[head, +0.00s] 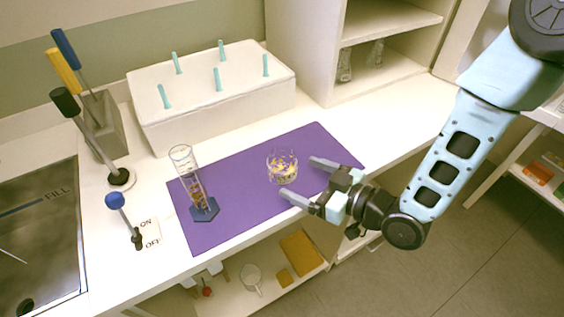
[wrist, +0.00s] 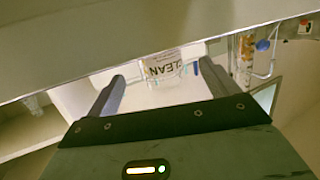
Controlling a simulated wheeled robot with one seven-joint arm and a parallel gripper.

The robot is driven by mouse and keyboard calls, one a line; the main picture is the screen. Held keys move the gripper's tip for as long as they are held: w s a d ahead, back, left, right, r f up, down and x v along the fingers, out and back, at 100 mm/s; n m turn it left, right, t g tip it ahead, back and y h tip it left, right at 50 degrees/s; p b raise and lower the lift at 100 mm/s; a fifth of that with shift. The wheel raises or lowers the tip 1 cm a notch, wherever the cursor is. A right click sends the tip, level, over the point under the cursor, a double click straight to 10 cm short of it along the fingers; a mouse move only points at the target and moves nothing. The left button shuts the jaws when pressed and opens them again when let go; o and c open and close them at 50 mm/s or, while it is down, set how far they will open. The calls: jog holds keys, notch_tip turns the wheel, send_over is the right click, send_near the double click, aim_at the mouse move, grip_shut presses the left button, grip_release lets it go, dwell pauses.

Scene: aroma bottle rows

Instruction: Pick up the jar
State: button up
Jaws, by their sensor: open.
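The jar (head: 282,167) is a small clear glass with yellow and purple bits inside. It stands upright on the purple mat (head: 235,165), right of its middle. My gripper (head: 303,178) is open and empty just to the right of the jar, its two fingers pointing toward it. The fingertips look close to the jar, and I cannot tell if one touches.
A tall glass cylinder (head: 190,180) on a dark blue base stands left of the jar. Behind is a white box (head: 210,95) with teal pegs. A switch panel (head: 147,232), a tool block (head: 103,125) and a metal basin (head: 40,235) are at left. A shelf (head: 262,280) lies below the counter.

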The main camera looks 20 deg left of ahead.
aim_at(295, 172)
jog(key=shift+w+a+f, duration=0.1)
jog(key=shift+w+a, duration=0.15)
jog(key=shift+a, duration=0.45)
jog(key=x, duration=0.1)
jog(key=p+x, duration=0.2)
jog(key=x, duration=0.1)
jog(key=shift+w+a+r, duration=0.1)
jog(key=shift+a+r, duration=0.05)
jog(key=shift+r, duration=0.1)
jog(key=shift+w+a+f, duration=0.2)
jog(key=shift+a, duration=0.3)
jog(key=c, duration=1.1)
